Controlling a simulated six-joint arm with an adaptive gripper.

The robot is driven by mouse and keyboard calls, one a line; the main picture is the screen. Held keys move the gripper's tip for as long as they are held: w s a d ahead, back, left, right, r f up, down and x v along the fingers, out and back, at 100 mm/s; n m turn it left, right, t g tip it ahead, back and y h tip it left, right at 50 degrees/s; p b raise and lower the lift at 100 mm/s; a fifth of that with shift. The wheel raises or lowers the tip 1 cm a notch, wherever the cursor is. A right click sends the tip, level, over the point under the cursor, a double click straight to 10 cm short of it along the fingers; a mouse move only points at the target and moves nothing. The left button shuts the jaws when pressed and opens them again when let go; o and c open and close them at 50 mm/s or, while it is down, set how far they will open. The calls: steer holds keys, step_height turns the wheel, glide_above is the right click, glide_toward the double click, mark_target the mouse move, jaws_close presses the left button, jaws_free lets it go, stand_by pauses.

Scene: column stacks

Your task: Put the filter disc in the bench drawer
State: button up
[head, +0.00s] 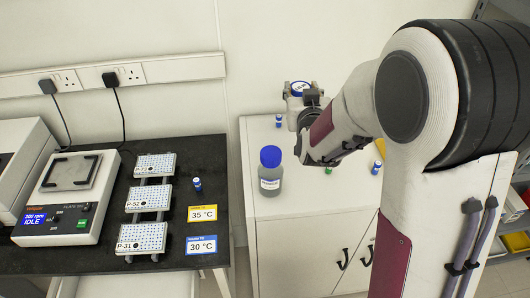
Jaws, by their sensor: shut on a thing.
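My gripper (296,101) is at the upper middle of the head view, raised above the white counter. It is shut on a small round white thing with a blue rim, which looks like the filter disc (300,87). The fingertips are small and partly hidden by my wrist, so the exact grip does not show. Below the black bench (110,193) at the lower left, a pale surface (135,287) looks like the bench drawer, pulled out. Most of it is cut off by the frame edge, and its inside cannot be made out.
A blue-capped bottle (270,172) stands on the white counter (252,216) below my gripper, near small blue-capped vials (279,121). The bench holds a shaker (68,190), several well plates (148,201), a vial (197,184) and temperature cards (202,213).

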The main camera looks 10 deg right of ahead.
mark_target(297, 84)
steer(key=shift+w+a+r+m+h, duration=0.2)
steer(key=shift+w+r+m+h, duration=0.15)
steer(key=shift+w+r+h, duration=0.25)
steer(key=shift+w+a+r+m+h, duration=0.2)
steer(key=shift+w+r+m+h, duration=0.2)
steer(key=shift+w, duration=0.4)
steer(key=s+a+f+m+g+h, duration=0.2)
steer(key=a+f+m+g+h, duration=0.25)
steer(key=a+m+h, duration=0.45)
step_height(297, 84, down, 10)
steer(key=n+y, duration=0.1)
steer(key=n, duration=0.1)
steer(key=shift+a, duration=0.3)
steer(key=shift+f+n, duration=0.15)
steer(key=shift+n, duration=0.1)
steer(key=shift+f, duration=2.35)
steer(key=shift+f, duration=0.1)
